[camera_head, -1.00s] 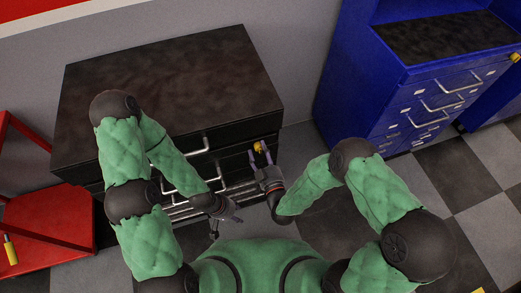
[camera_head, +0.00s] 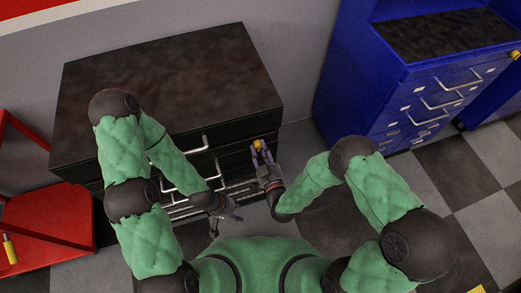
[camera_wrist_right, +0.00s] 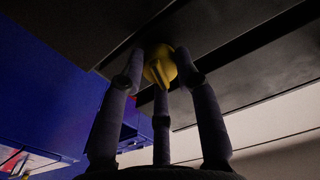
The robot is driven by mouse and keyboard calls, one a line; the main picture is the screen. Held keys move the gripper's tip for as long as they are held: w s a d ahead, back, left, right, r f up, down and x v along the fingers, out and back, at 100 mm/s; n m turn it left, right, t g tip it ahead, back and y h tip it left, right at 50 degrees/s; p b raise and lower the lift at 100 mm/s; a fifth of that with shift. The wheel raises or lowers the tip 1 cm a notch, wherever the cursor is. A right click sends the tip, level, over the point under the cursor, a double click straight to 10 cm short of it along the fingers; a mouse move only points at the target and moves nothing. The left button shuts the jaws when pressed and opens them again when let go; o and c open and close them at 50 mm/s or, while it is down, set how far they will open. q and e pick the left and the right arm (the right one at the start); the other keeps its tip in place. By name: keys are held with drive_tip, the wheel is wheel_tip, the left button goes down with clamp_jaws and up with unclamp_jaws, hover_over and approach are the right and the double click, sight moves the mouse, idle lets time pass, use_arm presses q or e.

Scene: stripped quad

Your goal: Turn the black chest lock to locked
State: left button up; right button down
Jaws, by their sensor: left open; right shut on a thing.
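The black chest (camera_head: 170,85) stands against the grey wall, with metal drawer handles on its front. Its yellow lock (camera_head: 258,145) is at the right end of the front, and it also shows in the right wrist view (camera_wrist_right: 160,66). My right gripper (camera_head: 262,153) is at the lock, its fingers closed around the yellow knob; the fingertips touch its sides in the right wrist view (camera_wrist_right: 158,72). The lock's exact turn is hard to read. My left gripper (camera_head: 226,224) is open and empty, low in front of the drawers and away from the lock.
A blue cabinet (camera_head: 410,95) with a dark top and several drawers stands to the right. A red stand (camera_head: 45,225) with a yellow-handled object (camera_head: 10,249) is at the left. Checkered floor (camera_head: 470,165) lies open at the right.

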drive_tip(key=m, duration=0.3)
drive_tip(key=shift+f+m, duration=0.1)
drive_tip(key=shift+m, duration=0.3)
drive_tip(key=m, duration=0.3)
drive_tip(key=shift+m, duration=0.3)
drive_tip(key=m, duration=0.3)
drive_tip(key=shift+m, duration=2.1)
drive_tip(key=c, duration=0.9)
unclamp_jaws()
